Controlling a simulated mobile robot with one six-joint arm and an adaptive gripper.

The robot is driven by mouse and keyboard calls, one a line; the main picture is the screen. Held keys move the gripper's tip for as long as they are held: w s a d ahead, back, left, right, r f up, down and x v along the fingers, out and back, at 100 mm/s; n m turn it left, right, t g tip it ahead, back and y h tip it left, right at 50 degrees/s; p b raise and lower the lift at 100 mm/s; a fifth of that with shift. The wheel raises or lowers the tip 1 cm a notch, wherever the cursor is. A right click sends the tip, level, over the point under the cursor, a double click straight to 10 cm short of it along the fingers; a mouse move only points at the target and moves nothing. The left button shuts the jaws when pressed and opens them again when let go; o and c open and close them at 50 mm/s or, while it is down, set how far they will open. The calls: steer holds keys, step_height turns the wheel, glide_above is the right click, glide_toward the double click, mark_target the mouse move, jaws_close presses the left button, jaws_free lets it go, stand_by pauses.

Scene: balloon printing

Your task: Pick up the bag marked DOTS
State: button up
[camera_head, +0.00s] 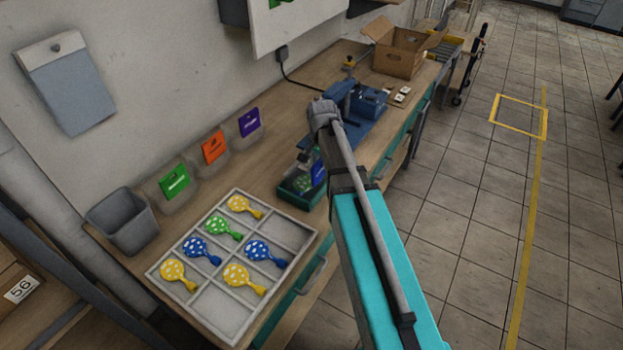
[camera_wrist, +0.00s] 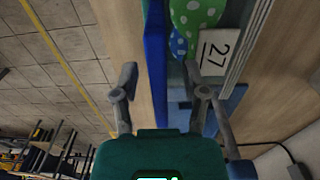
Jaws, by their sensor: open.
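No DOTS lettering is readable in either view, so I cannot tell which item it marks. In the head view, three coloured packets stand along the wall: green (camera_head: 174,181), orange (camera_head: 213,147) and purple (camera_head: 249,122); their print is too small to read. A dark green bin (camera_head: 291,203) beside my arm holds green and blue items, partly hidden. In the wrist view, my gripper (camera_wrist: 160,74) is open, with a blue panel (camera_wrist: 156,60) seen between its fingers.
A pale divided tray (camera_head: 222,306) holds several dotted balloons at the bench's near end. A grey bin (camera_head: 124,222) stands left of it. A blue device (camera_head: 340,92), blue box (camera_head: 369,103) and open carton (camera_head: 398,60) stand farther along. Floor at right is clear.

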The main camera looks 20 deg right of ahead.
steer(key=shift+f, duration=0.45)
stand_by(0.3)
jaws_close()
